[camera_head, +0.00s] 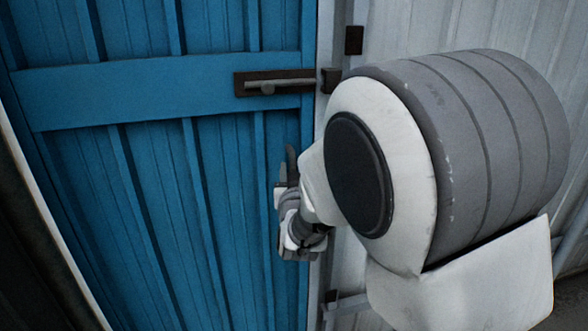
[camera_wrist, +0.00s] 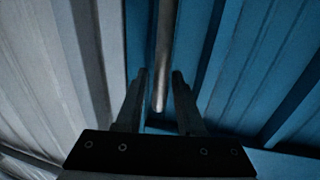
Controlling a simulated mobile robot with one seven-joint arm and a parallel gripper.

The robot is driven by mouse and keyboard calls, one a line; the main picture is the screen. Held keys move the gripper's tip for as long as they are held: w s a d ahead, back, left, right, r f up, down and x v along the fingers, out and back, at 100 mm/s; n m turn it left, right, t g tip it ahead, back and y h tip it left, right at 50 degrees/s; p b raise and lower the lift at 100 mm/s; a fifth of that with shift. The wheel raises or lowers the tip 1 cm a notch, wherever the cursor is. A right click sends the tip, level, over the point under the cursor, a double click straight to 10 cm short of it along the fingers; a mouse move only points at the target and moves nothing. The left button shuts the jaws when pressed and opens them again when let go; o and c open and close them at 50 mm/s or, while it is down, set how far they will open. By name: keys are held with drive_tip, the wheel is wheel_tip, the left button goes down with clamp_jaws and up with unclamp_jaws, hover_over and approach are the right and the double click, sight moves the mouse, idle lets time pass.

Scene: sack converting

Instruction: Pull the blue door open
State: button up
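The blue door (camera_head: 155,160) of upright planks fills the left of the head view and looks shut against its frame. It also shows in the wrist view (camera_wrist: 235,75). In the wrist view a grey metal bar (camera_wrist: 164,55), apparently the door's handle, lies between the two fingers of my gripper (camera_wrist: 159,76). The fingers are apart, with a gap visible on each side of the bar; I cannot tell how deep it sits between them. In the head view my gripper (camera_head: 287,165) is at the door's right edge, below the bolt, partly hidden by my arm. The bar cannot be made out there.
A dark bolt latch (camera_head: 268,82) sits on the door's cross rail, with a keeper (camera_head: 331,80) on the frame beside it. A pale corrugated wall (camera_head: 420,25) stands to the right, behind my arm. A pale frame edge (camera_head: 45,220) runs along the door's left side.

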clamp_jaws()
idle(1.2)
